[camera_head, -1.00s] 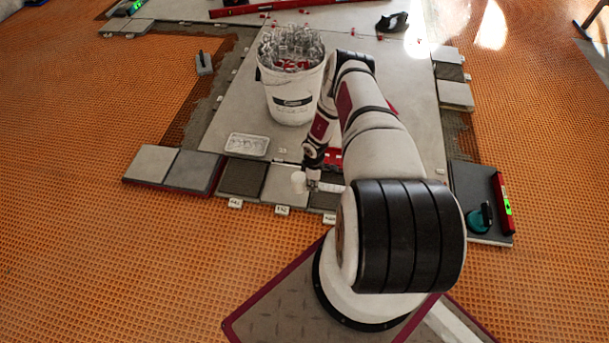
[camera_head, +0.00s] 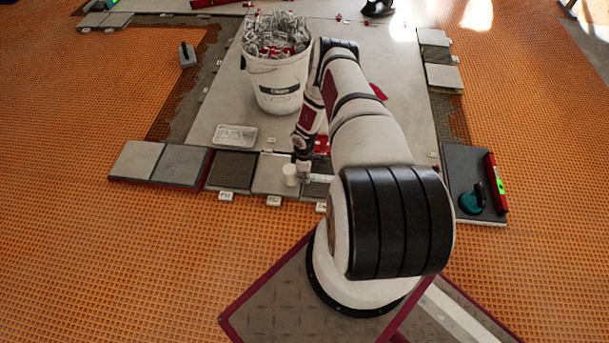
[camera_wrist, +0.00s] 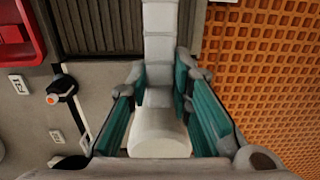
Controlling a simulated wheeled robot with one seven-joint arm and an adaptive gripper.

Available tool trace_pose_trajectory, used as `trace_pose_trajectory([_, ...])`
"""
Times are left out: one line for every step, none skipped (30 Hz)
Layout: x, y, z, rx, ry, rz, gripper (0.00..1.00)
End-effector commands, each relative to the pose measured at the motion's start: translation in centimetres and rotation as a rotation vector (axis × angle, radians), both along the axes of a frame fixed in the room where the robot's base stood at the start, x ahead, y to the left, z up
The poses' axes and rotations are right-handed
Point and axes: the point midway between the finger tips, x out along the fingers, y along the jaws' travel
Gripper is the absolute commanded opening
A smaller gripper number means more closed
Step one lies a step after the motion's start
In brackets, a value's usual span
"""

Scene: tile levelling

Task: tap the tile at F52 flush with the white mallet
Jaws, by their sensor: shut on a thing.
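The white mallet has a pale cylindrical head (camera_head: 290,175) and a light ribbed handle (camera_head: 320,179) pointing right. Its head shows over the right part of a light grey tile (camera_head: 270,173) in the front row. I cannot tell whether it touches. My gripper (camera_head: 304,171) is shut on the mallet. In the wrist view, my gripper's teal-padded fingers (camera_wrist: 164,100) flank the mallet's white body (camera_wrist: 160,135), with the ribbed handle (camera_wrist: 159,45) running up.
A white bucket (camera_head: 278,85) of clips stands behind, with a shallow tray (camera_head: 235,135) beside it. Dark tile (camera_head: 231,168) adjoins on the left. A red level (camera_head: 497,184) and teal suction cup (camera_head: 472,200) lie right. Orange matting (camera_head: 120,250) in front is clear.

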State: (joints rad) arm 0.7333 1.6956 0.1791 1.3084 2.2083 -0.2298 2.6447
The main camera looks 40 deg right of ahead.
Motion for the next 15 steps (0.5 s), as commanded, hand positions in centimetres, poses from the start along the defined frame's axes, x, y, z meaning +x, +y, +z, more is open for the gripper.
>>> trace_pose_trajectory([0.1, 0.0, 1.2, -0.001, -0.001, 0.000, 0.00])
trace_pose_trajectory([0.1, -0.1, 1.6, -0.002, -0.001, 0.000, 0.00])
trace_pose_trajectory([0.1, -0.1, 2.1, -0.002, -0.001, 0.000, 0.00])
trace_pose_trajectory([0.1, -0.1, 2.3, -0.002, -0.001, 0.000, 0.00])
trace_pose_trajectory([0.1, -0.1, 2.5, -0.002, -0.001, 0.000, 0.00])
trace_pose_trajectory([0.1, -0.1, 2.5, -0.002, -0.001, 0.000, 0.00])
trace_pose_trajectory([0.1, -0.1, 2.5, -0.002, -0.001, 0.000, 0.00])
trace_pose_trajectory([0.1, -0.1, 2.5, -0.001, -0.001, 0.000, 0.00])
trace_pose_trajectory([0.1, 0.0, 2.4, -0.001, -0.001, 0.000, 0.00])
trace_pose_trajectory([0.1, 0.0, 2.4, -0.001, -0.001, 0.000, 0.00])
trace_pose_trajectory([0.1, 0.0, 2.4, -0.001, -0.001, 0.000, 0.00])
trace_pose_trajectory([0.1, 0.0, 2.3, 0.000, -0.001, 0.000, 0.00])
trace_pose_trajectory([0.1, 0.0, 2.3, 0.000, -0.001, 0.000, 0.00])
trace_pose_trajectory([0.1, 0.0, 2.3, 0.000, -0.001, 0.000, 0.00])
trace_pose_trajectory([0.1, 0.0, 2.2, 0.000, -0.001, 0.000, 0.00])
